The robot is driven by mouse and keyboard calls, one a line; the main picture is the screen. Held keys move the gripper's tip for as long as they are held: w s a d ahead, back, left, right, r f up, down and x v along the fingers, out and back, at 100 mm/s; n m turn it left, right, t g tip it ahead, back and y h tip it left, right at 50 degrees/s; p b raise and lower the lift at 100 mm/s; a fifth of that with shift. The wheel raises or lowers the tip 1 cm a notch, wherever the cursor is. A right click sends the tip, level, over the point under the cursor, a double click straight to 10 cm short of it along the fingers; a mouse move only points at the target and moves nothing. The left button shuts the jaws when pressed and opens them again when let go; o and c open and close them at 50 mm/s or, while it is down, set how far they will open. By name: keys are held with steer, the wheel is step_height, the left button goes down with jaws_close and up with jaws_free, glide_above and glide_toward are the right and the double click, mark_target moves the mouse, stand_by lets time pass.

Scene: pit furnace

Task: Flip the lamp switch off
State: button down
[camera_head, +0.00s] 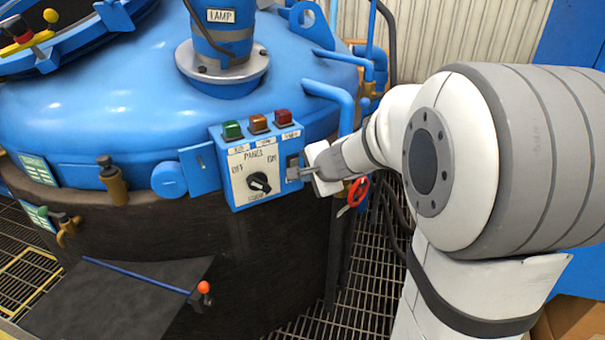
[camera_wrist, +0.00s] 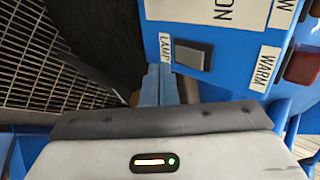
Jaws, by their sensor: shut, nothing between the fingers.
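The lamp switch (camera_wrist: 193,55) is a small grey rocker on the blue control panel, beside a white LAMP label (camera_wrist: 166,48) in the wrist view. I cannot tell which way it is tipped.
The panel also carries a black rotary knob (camera_head: 259,183) and green (camera_head: 232,129), amber (camera_head: 258,123) and red (camera_head: 283,117) buttons. A red valve wheel (camera_head: 357,192) and blue pipes (camera_head: 335,92) are close by my wrist. Metal grating (camera_head: 310,255) lies below.

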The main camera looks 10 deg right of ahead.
steer(key=s+d+r+p, duration=0.2)
steer(key=s+r, duration=0.2)
steer(key=s, duration=0.5)
steer(key=shift+d+r, duration=0.25)
steer(key=shift+d, duration=0.1)
steer(key=s+a+r+n+g+p, duration=0.4)
steer(key=s+a+r+n+p, duration=0.15)
steer(key=s+n+p, duration=0.25)
steer(key=s+r+n+g+h+p, duration=0.2)
steer(key=s+n+p, duration=0.3)
steer(key=s, duration=0.4)
steer(key=shift+s+d+r+n+g+h+p, duration=0.3)
steer(key=shift+n+g+h+p, duration=0.1)
steer(key=shift+n, duration=0.5)
